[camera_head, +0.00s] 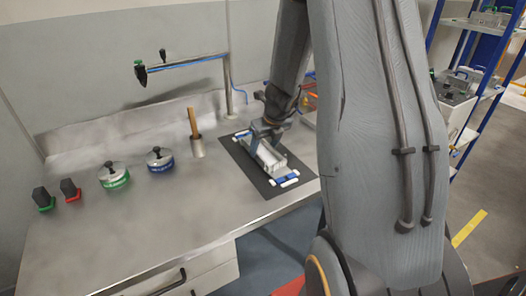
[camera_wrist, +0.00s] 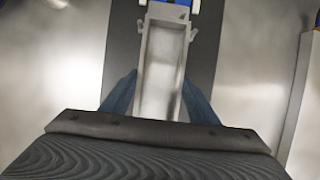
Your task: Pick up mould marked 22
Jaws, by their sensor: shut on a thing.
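A light grey metal mould (camera_head: 268,160), long and trough-shaped, sits over a dark mat (camera_head: 244,158) on the steel bench. In the wrist view the mould (camera_wrist: 161,62) runs away from me, its inside looking empty. No number can be read on it. My gripper (camera_head: 264,132) is at the mould's far part, with its fingers (camera_wrist: 160,98) on both sides of it, shut on it. White and blue fittings (camera_head: 287,180) lie at the mould's near end. Whether the mould touches the mat cannot be told.
On the steel bench (camera_head: 110,235) stand a cup with a wooden handle (camera_head: 197,148), a blue-banded pot (camera_head: 159,160), a green-banded pot (camera_head: 114,177), and red (camera_head: 70,190) and green (camera_head: 43,199) dark-topped items. A tap arm (camera_head: 185,64) reaches over the back. Blue shelving (camera_head: 480,110) stands at right.

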